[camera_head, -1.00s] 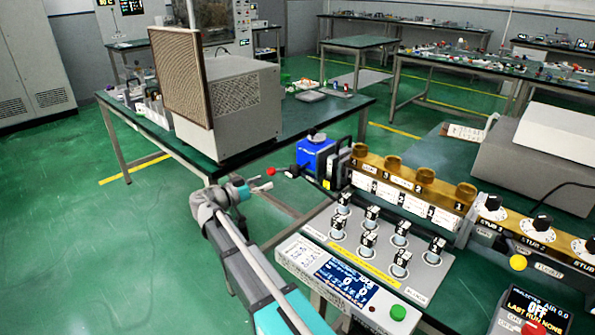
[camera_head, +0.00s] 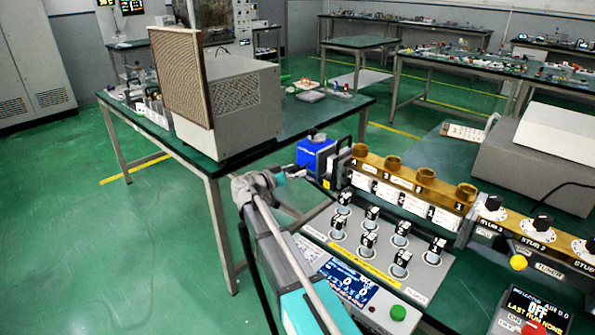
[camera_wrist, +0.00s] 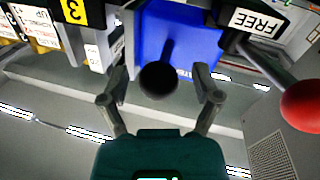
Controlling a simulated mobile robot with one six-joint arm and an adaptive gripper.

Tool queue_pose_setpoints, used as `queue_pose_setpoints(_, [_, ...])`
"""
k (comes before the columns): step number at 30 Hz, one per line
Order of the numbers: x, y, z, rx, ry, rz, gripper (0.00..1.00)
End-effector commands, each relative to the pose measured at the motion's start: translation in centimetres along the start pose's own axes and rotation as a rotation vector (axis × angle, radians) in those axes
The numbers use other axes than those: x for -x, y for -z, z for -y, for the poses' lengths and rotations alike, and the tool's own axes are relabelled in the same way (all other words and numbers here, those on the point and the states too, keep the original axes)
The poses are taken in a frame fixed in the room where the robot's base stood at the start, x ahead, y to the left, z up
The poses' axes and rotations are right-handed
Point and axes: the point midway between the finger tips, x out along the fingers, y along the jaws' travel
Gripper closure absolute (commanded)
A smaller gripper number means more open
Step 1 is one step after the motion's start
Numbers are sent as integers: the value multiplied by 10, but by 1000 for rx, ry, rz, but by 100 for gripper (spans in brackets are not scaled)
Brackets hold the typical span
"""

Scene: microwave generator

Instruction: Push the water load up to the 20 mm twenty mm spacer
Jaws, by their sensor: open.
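The blue block (camera_head: 316,152), which I take for the water load, stands at the left end of the brass waveguide row. In the wrist view the blue block (camera_wrist: 180,35) is just ahead, with a black ball knob (camera_wrist: 158,80) on a rod pointing at me. My gripper (camera_wrist: 160,98) is open, its fingers on either side of the knob; I cannot tell whether they touch it. In the head view my gripper (camera_head: 290,177) is at the near left of the block, small and partly blended with it. I cannot pick out the 20 mm spacer by its label.
A red ball lever (camera_wrist: 302,105) sits right of my gripper, near a black part marked FREE (camera_wrist: 257,20). A yellow tag (camera_wrist: 80,12) is at upper left. A panel with several capped pegs (camera_head: 375,240) lies below the brass row (camera_head: 410,180). A large grey box (camera_head: 225,105) stands behind.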

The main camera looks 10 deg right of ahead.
Motion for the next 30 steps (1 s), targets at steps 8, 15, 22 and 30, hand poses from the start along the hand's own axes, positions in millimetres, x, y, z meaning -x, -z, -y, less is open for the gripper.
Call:
queue_pose_setpoints(8, [-2, 0, 0, 0, 1, 0, 19])
queue_pose_setpoints(15, [-2, 0, 0, 0, 1, 0, 49])
queue_pose_setpoints(22, [-2, 0, 0, 0, 1, 0, 91])
queue_pose_setpoints(30, [-3, -1, -4, 0, 2, -1, 100])
